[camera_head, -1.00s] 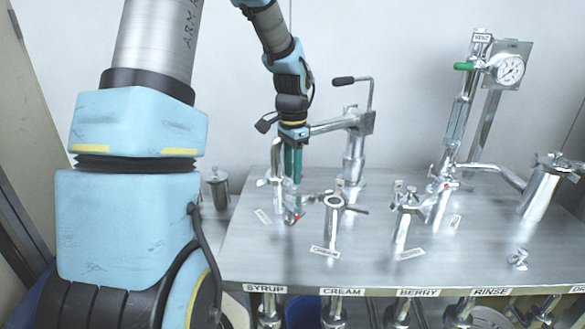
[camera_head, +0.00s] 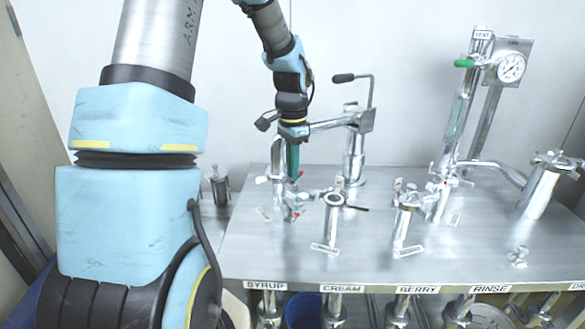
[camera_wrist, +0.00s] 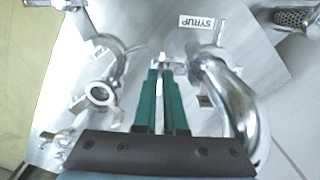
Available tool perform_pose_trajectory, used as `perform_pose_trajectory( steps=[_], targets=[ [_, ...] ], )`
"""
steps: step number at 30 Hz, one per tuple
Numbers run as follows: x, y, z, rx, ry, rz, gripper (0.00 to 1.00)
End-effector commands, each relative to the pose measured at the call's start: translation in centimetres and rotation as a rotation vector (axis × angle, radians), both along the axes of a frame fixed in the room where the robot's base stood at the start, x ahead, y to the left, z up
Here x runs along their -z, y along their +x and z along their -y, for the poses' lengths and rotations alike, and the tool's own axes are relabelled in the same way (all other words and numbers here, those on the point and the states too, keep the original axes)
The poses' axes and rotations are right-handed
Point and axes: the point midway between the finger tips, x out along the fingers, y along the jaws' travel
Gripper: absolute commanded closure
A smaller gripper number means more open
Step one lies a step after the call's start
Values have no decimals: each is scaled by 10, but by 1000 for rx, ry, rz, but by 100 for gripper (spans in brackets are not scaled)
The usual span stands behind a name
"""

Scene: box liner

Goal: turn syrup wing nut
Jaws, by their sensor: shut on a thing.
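My gripper (camera_head: 293,172) reaches down over the syrup station at the left end of the metal bench. Its two green fingers show in the wrist view (camera_wrist: 162,72), nearly parallel and close together. They are shut on a small shiny metal piece at their tips, which looks like the syrup wing nut (camera_wrist: 162,60). Most of the nut is hidden between the fingers. In the head view the fingertips are hard to tell from the chrome fittings. A label reading SYRUP (camera_wrist: 196,22) lies just beyond the fingertips in the wrist view.
A curved chrome pipe (camera_wrist: 238,95) runs close on the right of the fingers in the wrist view. A ring-ended pipe (camera_wrist: 101,93) is on the left. The cream fitting (camera_head: 333,220) and berry fitting (camera_head: 403,223) stand to the right. The bench front (camera_head: 375,268) is clear.

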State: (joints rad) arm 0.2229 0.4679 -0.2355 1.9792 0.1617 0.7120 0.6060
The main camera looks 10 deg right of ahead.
Motion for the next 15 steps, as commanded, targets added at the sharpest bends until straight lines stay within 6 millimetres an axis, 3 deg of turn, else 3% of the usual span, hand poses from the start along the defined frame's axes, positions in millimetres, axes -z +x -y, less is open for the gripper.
perform_pose_trajectory(
  steps=[15],
  targets=[
    [0, 0, 0, -140, 0, 0, 100]
  ],
)
